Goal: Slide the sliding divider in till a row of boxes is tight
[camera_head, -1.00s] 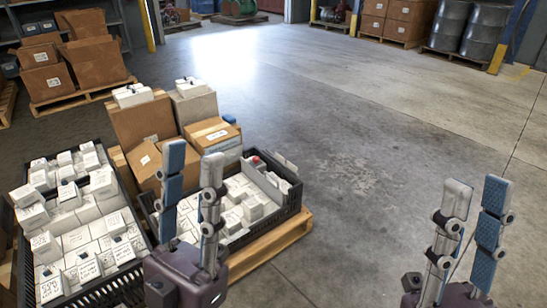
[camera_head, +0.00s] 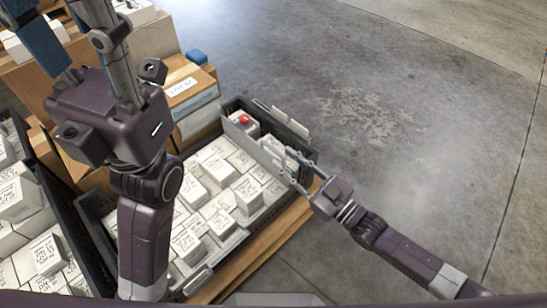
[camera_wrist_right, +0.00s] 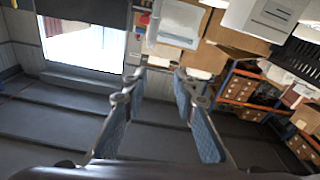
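The black crate (camera_head: 235,103) holds white labelled boxes (camera_head: 217,172), several in rows, some stacked on others. A pale grey sliding divider (camera_head: 246,141) stands upright along the crate's right part. My right gripper (camera_head: 281,160) reaches in from the right beside the divider's near end. Its fingers look apart in the right wrist view (camera_wrist_right: 165,68), with a pale plate just beyond the tips; contact cannot be told. My left gripper (camera_head: 70,35) is at the upper left with its fingers apart and empty, tips cut off by the frame edge. My left arm hides the crate's left part.
A red-topped item (camera_head: 244,120) sits at the crate's far end. Grey tabs (camera_head: 281,120) stand at the far right wall. Cardboard boxes (camera_head: 188,85) stand behind. Another crate of white boxes (camera_head: 40,255) is at the left. The floor on the right is clear.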

